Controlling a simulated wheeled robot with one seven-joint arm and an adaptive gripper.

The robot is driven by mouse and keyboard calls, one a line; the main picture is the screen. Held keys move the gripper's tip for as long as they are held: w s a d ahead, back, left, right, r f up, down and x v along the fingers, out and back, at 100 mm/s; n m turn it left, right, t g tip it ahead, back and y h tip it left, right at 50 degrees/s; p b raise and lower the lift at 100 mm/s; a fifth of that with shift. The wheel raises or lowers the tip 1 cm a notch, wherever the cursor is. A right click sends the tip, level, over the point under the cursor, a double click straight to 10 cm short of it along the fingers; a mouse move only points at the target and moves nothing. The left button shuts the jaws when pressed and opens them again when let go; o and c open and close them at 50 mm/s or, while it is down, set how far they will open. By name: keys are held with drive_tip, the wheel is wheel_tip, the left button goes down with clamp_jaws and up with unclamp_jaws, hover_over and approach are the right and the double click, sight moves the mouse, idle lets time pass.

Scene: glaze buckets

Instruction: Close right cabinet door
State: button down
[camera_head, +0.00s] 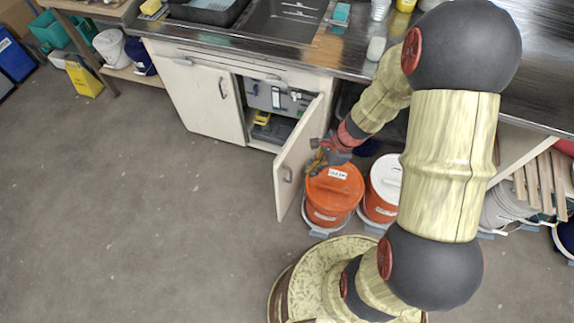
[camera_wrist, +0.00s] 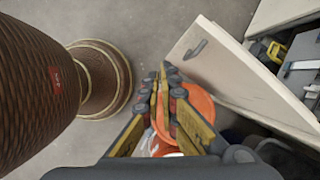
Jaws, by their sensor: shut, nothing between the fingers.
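The right cabinet door (camera_head: 297,160) is a pale panel standing wide open, swung out from the cabinet under the sink. It has a dark handle (camera_head: 287,173). In the wrist view the door (camera_wrist: 240,82) lies right of my fingers, with its handle (camera_wrist: 196,49) near the top. My gripper (camera_head: 317,164) is shut and empty, just right of the door and above an orange bucket (camera_head: 332,194). In the wrist view my gripper (camera_wrist: 168,75) has its fingertips together, apart from the door in the picture. Contact is unclear in the head view.
The left cabinet door (camera_head: 205,97) is shut. Tools, including a yellow one (camera_head: 262,118), sit inside the open cabinet. A second bucket with a white lid (camera_head: 387,175) stands right of the orange one. The floor left of the open door is clear.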

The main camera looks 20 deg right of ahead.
drive_tip(key=w+a+f+m+t+h+b, duration=0.1)
drive_tip(key=w+a+f+m+t+b, duration=0.1)
drive_tip(key=w+f+m+b, duration=0.3)
drive_tip(key=shift+w+a+f+m, duration=0.8)
drive_tip(key=shift+w+f+m, duration=0.7)
drive_tip(key=shift+w+f, duration=1.4)
drive_tip(key=shift+s+f, duration=0.1)
